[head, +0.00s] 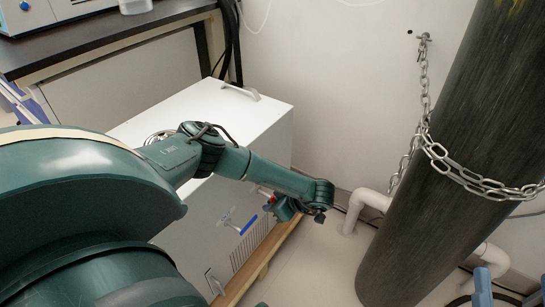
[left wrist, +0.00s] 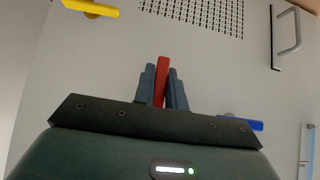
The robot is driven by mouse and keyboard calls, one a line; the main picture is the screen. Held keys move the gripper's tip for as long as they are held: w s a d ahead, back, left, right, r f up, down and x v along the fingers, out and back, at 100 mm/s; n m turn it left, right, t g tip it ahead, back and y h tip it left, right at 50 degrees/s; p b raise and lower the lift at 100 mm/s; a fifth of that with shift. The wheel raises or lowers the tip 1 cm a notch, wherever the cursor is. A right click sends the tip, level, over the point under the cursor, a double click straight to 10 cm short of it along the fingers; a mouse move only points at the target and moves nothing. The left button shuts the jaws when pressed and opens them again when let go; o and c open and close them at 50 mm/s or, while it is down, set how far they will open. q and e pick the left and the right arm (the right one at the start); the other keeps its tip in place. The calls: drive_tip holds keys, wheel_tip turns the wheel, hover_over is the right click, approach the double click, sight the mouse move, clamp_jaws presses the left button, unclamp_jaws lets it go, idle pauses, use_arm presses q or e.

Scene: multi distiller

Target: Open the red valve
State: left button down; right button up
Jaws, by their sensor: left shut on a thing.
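The red valve handle (left wrist: 161,78) stands between the two dark fingers of my left gripper (left wrist: 163,72) in the left wrist view. The fingers are shut on it, one on each side. In the head view, my left gripper (head: 286,209) is at the front panel of the white box, partly hidden by my own arm. The valve's base is hidden behind the fingers. My right gripper is not in view.
A blue valve handle (head: 248,225) sits on the white box (head: 215,125), near the red one. A yellow handle (left wrist: 92,8) and a grey pull handle (left wrist: 289,35) are on the panel. A dark cylinder (head: 430,150) with a chain (head: 480,184) stands right.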

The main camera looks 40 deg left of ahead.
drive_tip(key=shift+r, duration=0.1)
use_arm(q)
drive_tip(key=shift+w+r+n+t+p, duration=0.15)
drive_tip(key=shift+n+t+p, duration=0.15)
drive_tip(key=shift+t+p, duration=0.3)
drive_tip(key=shift+p, duration=0.35)
drive_tip(key=shift+w+n+t+p, duration=0.15)
drive_tip(key=shift+n+t+p, duration=0.15)
drive_tip(key=shift+t, duration=0.2)
drive_tip(key=shift+w+a+r+n+t+y+p, duration=0.15)
drive_tip(key=shift+w+r+n+t+y, duration=0.3)
drive_tip(key=shift+n+t+y, duration=0.75)
drive_tip(key=shift+w+d+r+n+t+y+p, duration=0.1)
drive_tip(key=shift+w+r+n+t+y+p, duration=0.25)
drive_tip(key=shift+n+t, duration=1.45)
drive_tip(key=shift+w+a+r+n+t+y+p, duration=0.1)
drive_tip(key=shift+w+r+n+t+y, duration=0.6)
drive_tip(key=shift+t, duration=1.4)
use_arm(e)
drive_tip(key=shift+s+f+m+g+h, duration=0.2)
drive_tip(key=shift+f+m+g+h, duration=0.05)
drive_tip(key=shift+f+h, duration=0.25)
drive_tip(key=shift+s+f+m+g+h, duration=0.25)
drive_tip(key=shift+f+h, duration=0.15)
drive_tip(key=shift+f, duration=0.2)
use_arm(q)
drive_tip(key=shift+s+f+n+y, duration=0.15)
drive_tip(key=shift+s+n+y, duration=0.15)
drive_tip(key=shift+s+y, duration=0.05)
